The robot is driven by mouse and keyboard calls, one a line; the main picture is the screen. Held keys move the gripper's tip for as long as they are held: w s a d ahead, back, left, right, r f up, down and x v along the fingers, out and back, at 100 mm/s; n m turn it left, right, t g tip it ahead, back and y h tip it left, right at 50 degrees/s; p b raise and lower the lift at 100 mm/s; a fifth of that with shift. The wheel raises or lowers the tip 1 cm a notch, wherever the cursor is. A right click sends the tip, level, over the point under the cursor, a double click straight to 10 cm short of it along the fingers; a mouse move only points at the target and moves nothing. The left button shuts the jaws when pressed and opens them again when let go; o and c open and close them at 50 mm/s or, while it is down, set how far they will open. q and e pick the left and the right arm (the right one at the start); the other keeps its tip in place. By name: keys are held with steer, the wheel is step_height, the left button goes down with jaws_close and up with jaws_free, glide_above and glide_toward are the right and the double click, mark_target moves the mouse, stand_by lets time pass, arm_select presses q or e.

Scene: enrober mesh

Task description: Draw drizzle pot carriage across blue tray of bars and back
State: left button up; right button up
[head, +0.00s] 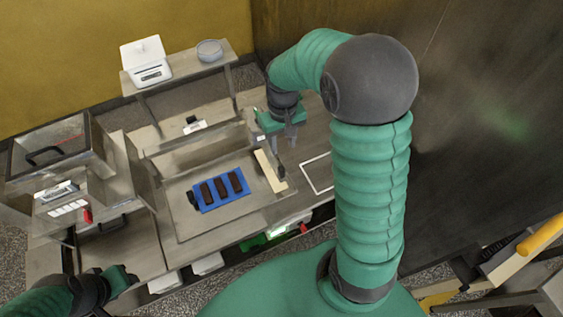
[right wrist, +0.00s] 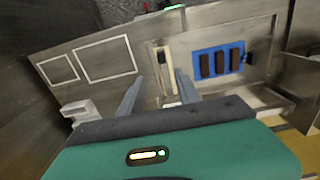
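The blue tray (head: 243,193) lies on the steel worktop with three dark bars (head: 221,190) side by side on it. It also shows in the right wrist view (right wrist: 196,61). A pale upright strip (head: 267,174) with a dark handle-like part stands just right of the tray; I cannot tell whether it is the drizzle pot carriage. My right gripper (head: 284,134) is open above and behind this strip. In the right wrist view the strip (right wrist: 157,56) shows between the spread fingers, apparently with nothing held. My left gripper (head: 125,279) is low at the left; its fingers are unclear.
A raised shelf (head: 185,78) at the back holds a white scale (head: 147,62) and a grey round dish (head: 209,50). Steel boxes (head: 60,146) stand at the left. A white-outlined, empty area (head: 319,173) lies right of the strip. My right arm covers the worktop's right side.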

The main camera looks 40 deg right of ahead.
mark_target(281, 168)
steer(key=f+p, duration=0.1)
steer(key=f, duration=0.8)
steer(key=f+p, duration=0.1)
steer(key=f, duration=0.3)
steer(key=shift+a+f+p, duration=0.3)
steer(key=shift+a+f, duration=0.05)
steer(key=shift+d+f, duration=0.2)
steer(key=shift+f, duration=0.3)
steer(key=shift+a, duration=0.15)
jaws_close()
